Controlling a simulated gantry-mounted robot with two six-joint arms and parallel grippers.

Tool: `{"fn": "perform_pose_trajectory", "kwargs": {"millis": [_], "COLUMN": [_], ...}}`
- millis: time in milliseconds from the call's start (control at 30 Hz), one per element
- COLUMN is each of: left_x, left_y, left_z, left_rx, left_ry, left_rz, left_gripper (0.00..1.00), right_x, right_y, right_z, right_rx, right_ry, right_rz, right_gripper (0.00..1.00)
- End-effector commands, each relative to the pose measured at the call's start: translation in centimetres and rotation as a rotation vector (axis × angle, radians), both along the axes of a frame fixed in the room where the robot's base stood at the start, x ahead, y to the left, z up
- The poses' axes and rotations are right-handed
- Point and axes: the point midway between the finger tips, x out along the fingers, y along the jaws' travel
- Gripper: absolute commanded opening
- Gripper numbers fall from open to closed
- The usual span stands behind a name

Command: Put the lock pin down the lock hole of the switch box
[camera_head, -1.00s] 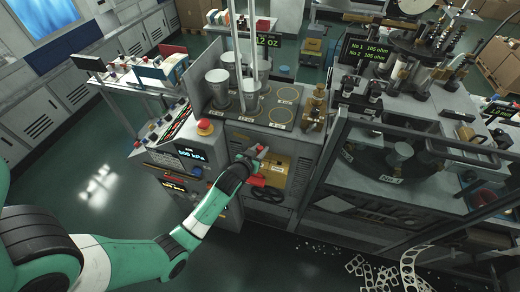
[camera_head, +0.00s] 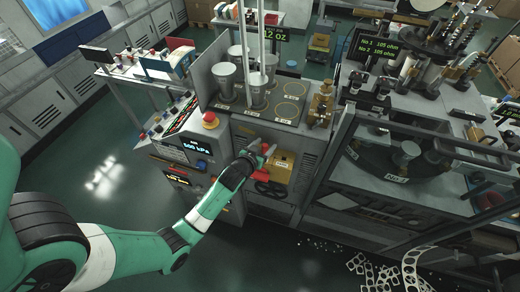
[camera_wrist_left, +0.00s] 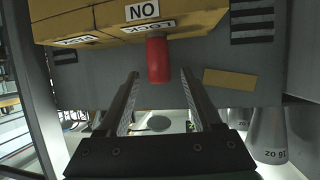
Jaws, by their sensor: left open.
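The yellow switch box (camera_head: 283,168) sits on the front of the grey machine, and its top also shows in the left wrist view (camera_wrist_left: 195,20). In that view, which is upside down, the red lock pin (camera_wrist_left: 158,62) stands out of the box beside the LOCK label (camera_wrist_left: 148,26). The pin's other end is hidden, so I cannot tell how deep it sits. My left gripper (camera_head: 264,159) is at the box. In the wrist view its two fingers (camera_wrist_left: 158,78) are open, one on each side of the pin's free end, with gaps. My right gripper is not in view.
A black handwheel (camera_head: 270,189) is below the box. A red button (camera_head: 210,119) is to its left. Metal cups (camera_head: 226,80) stand on the machine's top behind. The round-table machine (camera_head: 390,170) and its frame stand close on the right. Open floor lies in front.

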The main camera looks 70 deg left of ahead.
Motion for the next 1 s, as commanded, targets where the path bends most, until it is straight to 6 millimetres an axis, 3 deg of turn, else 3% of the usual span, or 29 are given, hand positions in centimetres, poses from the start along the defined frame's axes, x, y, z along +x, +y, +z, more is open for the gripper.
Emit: {"fn": "perform_pose_trajectory", "kwargs": {"millis": [500, 1000], "left_x": [-7.3, -7.9], "left_y": [-6.0, -6.5], "left_z": [3.8, 4.2], "left_rx": [0.0, -0.001], "left_ry": [0.001, 0.001], "left_rz": [-0.001, 0.0], "left_gripper": [0.66, 0.66], "right_x": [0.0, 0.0], "right_y": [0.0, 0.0], "right_z": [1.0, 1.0], "right_rx": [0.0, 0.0], "right_ry": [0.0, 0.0], "right_rz": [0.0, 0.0], "right_gripper": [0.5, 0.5]}}
